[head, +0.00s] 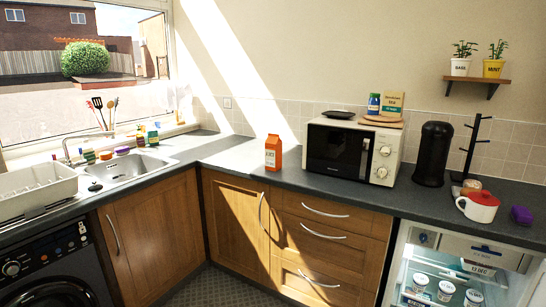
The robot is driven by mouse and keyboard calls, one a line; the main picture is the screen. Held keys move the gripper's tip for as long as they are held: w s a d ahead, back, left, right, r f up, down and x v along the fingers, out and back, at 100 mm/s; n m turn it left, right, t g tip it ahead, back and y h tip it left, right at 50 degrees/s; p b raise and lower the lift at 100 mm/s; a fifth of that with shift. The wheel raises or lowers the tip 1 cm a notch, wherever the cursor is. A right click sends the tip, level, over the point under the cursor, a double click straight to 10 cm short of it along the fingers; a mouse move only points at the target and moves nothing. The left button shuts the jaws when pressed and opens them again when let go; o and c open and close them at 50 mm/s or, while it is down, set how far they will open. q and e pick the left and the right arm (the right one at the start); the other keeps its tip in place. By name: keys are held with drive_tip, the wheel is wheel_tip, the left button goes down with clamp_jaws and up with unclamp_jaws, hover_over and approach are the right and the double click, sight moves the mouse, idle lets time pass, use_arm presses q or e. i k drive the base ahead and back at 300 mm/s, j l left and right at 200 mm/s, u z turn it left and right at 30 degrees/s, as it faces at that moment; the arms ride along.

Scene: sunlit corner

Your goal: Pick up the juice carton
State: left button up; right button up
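The juice carton (273,153) is orange with a white label and a gabled top. It stands upright on the dark grey counter (240,160), near the front edge, left of the microwave. Nothing touches or covers it in the head view. Neither of my grippers shows in the head view.
A microwave (350,152) stands close to the carton's right. A fridge (460,270) stands open below. A sink (125,168) and dish rack (36,190) are left.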

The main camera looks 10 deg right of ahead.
sight(274, 144)
drive_tip(key=i+l, duration=0.25)
drive_tip(key=i, duration=0.25)
drive_tip(key=i+l+z, duration=0.1)
drive_tip(key=i+l, duration=0.15)
drive_tip(key=i, duration=0.25)
